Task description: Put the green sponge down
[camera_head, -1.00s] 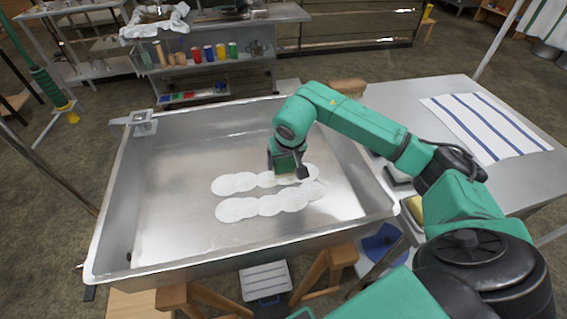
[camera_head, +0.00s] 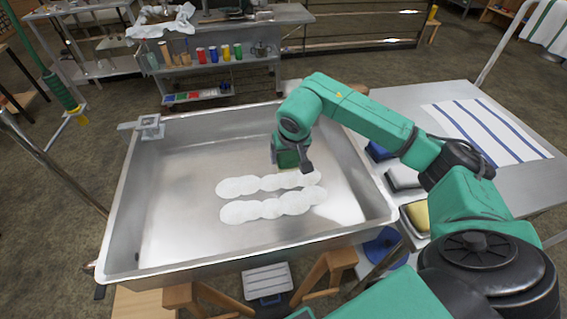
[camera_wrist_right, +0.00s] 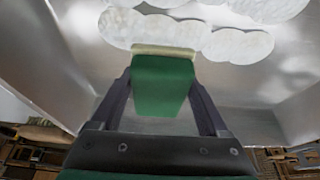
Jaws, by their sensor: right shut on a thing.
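My right gripper (camera_head: 291,160) is over the inside of the large metal pan (camera_head: 165,225). It is shut on the green sponge (camera_wrist_right: 162,88), whose block sits between the dark fingers in the right wrist view. A pale layer shows at the sponge's far end. Two rows of overlapping white round patches (camera_head: 262,209) mark the pan floor, and the gripper is by the farther row. I cannot tell whether the sponge touches the floor. My left gripper is not in view.
Right of the pan, a metal table (camera_head: 400,100) holds a blue-striped white cloth (camera_head: 487,130). A yellow sponge (camera_head: 418,214) lies in a small tray by the pan's right rim. A small metal box (camera_head: 150,127) sits at the pan's far left corner. Most of the pan floor is bare.

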